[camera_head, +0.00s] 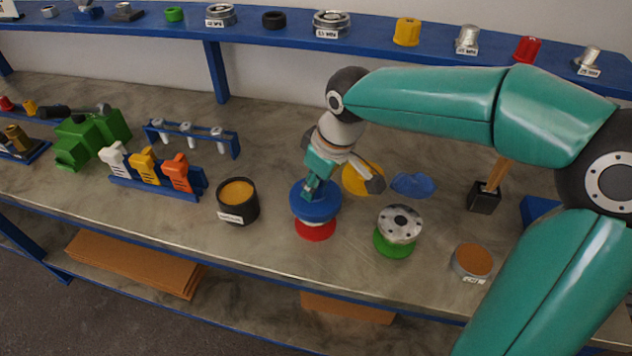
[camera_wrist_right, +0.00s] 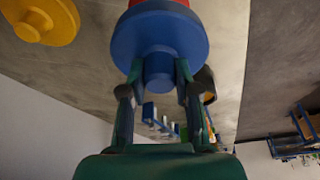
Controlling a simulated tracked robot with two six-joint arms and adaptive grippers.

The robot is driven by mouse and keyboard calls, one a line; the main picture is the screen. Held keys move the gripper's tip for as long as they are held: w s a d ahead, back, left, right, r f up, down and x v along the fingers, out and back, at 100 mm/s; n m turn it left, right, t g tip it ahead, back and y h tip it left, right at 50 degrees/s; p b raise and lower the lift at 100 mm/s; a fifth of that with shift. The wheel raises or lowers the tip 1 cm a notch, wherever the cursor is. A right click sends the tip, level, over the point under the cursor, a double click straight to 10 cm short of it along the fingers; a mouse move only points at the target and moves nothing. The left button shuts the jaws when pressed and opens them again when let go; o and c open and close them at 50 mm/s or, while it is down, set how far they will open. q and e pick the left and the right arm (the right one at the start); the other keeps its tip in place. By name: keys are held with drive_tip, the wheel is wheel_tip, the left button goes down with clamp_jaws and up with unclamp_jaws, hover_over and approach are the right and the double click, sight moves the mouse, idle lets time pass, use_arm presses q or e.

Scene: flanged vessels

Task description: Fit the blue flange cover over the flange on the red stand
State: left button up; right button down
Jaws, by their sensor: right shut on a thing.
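The blue flange cover (camera_head: 316,207) is a round disc with a knob, and it also shows in the right wrist view (camera_wrist_right: 160,35). My right gripper (camera_head: 320,180) reaches down from above and is shut on the knob (camera_wrist_right: 159,70), one finger on each side. The cover is over the red stand (camera_head: 316,231), whose base shows below it. The flange on that stand is hidden under the cover, so I cannot tell whether the cover rests on it or is slightly above. My left gripper is not in view.
A green stand with a bare metal flange (camera_head: 401,223) is to the right. A yellow cover (camera_head: 362,178) and a flat blue disc (camera_head: 412,185) lie behind. A black pot (camera_head: 238,204) is on the left, and an orange-topped tin (camera_head: 472,262) is near the front edge.

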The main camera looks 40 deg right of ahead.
drive_tip(key=shift+f+b, duration=0.8)
drive_tip(key=shift+f, duration=0.3)
drive_tip(key=c, duration=0.8)
unclamp_jaws()
drive_tip(key=shift+o, duration=0.2)
drive_tip(key=v, duration=1.2)
